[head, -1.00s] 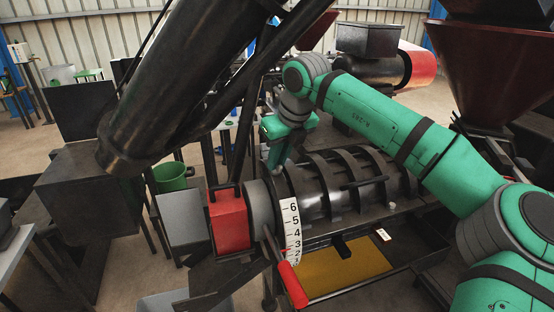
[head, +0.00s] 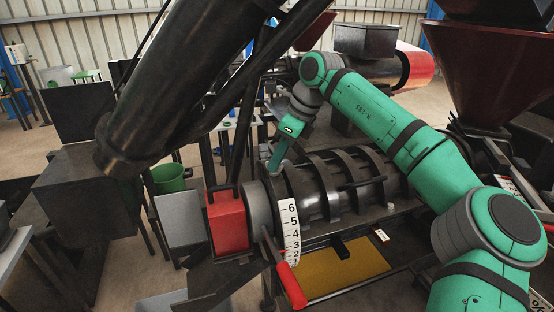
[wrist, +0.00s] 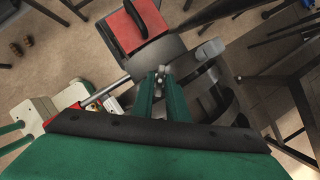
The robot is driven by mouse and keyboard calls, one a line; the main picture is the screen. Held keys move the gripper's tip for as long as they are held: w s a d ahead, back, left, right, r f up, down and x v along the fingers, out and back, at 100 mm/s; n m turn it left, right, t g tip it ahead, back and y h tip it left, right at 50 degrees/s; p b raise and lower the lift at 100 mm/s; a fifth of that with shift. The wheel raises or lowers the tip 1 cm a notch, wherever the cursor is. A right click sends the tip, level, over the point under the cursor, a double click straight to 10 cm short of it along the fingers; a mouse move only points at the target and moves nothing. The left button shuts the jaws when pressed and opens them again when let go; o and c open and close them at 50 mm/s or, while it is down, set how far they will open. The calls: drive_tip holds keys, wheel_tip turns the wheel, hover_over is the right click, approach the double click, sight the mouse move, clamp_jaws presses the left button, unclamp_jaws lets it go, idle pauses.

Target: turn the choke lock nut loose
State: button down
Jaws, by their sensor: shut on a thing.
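My gripper (head: 273,168) reaches down to the top of the press barrel (head: 322,185), just behind the grey collar (head: 257,205) at its left end. In the wrist view, its two green fingers (wrist: 162,95) are close together, shut on a small grey piece (wrist: 160,72) at their tips. This looks like the choke lock nut or its handle, mostly hidden by the fingers. In the head view the gripped piece is too small and covered to make out.
A red box (head: 226,220) with a black handle stands left of the collar, also at the top of the wrist view (wrist: 140,25). A white numbered scale (head: 290,228) and a red-handled lever (head: 291,285) are at the front. A dark slanted cylinder (head: 185,85) rises at left.

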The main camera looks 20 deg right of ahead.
idle(0.4)
drive_tip(key=c, duration=1.9)
unclamp_jaws()
drive_tip(key=shift+o, duration=0.2)
drive_tip(key=shift+r, duration=0.1)
drive_tip(key=v, duration=1)
drive_tip(key=shift+d+r, duration=0.2)
drive_tip(key=shift+r, duration=0.05)
drive_tip(key=shift+s, duration=0.15)
